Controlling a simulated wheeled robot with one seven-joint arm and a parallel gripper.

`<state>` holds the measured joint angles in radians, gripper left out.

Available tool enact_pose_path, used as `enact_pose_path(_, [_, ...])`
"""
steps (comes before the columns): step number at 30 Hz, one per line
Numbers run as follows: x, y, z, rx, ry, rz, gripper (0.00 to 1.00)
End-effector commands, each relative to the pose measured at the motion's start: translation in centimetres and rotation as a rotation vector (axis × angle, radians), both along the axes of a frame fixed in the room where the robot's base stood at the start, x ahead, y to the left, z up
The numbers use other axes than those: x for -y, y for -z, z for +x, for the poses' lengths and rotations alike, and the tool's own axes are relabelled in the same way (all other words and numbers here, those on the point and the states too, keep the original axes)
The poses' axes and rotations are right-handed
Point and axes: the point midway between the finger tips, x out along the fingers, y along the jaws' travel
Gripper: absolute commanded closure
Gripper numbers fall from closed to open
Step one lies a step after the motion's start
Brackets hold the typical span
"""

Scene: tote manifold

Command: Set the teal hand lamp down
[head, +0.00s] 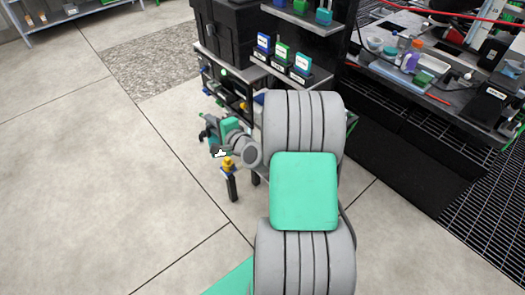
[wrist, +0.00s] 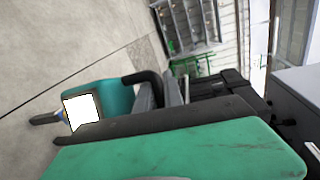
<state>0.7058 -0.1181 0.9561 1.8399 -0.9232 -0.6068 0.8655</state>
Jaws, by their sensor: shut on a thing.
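The teal hand lamp (wrist: 118,95) shows in the wrist view with a bright white lit face and a dark handle. My gripper (wrist: 162,92) is shut on its handle side; the exact contact is partly hidden by the green part in front. In the head view, my gripper (head: 207,132) is left of my arm, beside the shelf unit. The lamp (head: 214,146) is small there, with its white face toward the lower right. It is held in the air, and how far it is from any surface is unclear.
A yellow-topped dark post (head: 228,167) stands just below the lamp in the head view. A dark shelf unit (head: 245,62) with several labelled boxes is behind. A cluttered workbench (head: 425,75) stands at the right. The tiled floor (head: 90,180) at the left is clear.

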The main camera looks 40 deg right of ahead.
Motion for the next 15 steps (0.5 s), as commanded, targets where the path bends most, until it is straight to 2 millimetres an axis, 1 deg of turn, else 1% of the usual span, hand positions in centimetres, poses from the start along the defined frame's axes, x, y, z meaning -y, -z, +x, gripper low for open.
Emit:
enact_pose_path(1, [2.5,4.5,0.4,-0.002,0.043,0.001,1.00])
enact_pose_path(2, [4.0,6.0,0.6,-0.002,0.070,0.001,1.00])
enact_pose_path(3, [5.9,7.9,0.8,-0.002,0.105,0.001,1.00])
enact_pose_path(5, [8.9,10.9,0.9,-0.004,0.158,0.001,1.00])
enact_pose_path(6, [10.8,12.8,0.9,-0.002,0.192,0.001,1.00])
enact_pose_path(9, [15.3,17.1,0.7,0.000,0.271,-0.002,1.00])
enact_pose_path(12, [18.6,20.1,0.2,0.003,0.331,-0.003,1.00])
enact_pose_path(15, [20.6,21.6,-0.1,0.006,0.368,-0.006,1.00])
